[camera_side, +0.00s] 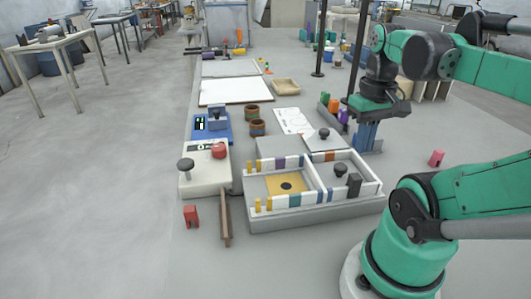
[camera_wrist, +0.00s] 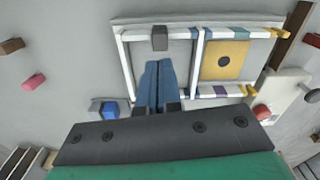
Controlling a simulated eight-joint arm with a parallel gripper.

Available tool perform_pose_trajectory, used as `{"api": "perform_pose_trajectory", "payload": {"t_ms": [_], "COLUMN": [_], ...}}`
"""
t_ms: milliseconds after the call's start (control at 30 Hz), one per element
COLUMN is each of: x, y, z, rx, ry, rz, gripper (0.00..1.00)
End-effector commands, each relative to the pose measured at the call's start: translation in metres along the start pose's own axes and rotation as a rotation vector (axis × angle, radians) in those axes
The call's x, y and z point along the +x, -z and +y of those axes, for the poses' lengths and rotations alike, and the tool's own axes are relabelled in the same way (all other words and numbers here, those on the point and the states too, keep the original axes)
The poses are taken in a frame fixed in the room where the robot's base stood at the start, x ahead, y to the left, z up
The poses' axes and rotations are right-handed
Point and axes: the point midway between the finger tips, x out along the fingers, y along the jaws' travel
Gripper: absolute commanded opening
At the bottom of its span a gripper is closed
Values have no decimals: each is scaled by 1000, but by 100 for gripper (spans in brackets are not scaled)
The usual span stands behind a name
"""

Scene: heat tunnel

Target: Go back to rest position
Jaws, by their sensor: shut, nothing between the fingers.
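My gripper (camera_side: 366,147) hangs from my green arm at the right of the side view, fingers pointing down. A yellow pad (camera_side: 286,184) with a dark round centre lies in the box's left compartment. A dark block (camera_side: 354,185) stands in the right compartment; the wrist view shows it too (camera_wrist: 159,38).
A white control box (camera_side: 202,174) with a red button stands left of the white-walled box. A brown bar (camera_side: 225,218) and a red block (camera_side: 191,216) lie nearby. A pink cylinder (camera_side: 436,158) lies right of my gripper. Bare floor lies at left.

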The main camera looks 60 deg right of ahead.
Motion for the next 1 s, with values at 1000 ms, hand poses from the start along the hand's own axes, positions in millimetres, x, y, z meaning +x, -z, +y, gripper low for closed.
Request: {"api": "perform_pose_trajectory", "payload": {"t_ms": [1000], "x": [16], "y": [34], "z": [-194], "rx": [-623], "ry": [202], "rz": [600], "gripper": [0]}}
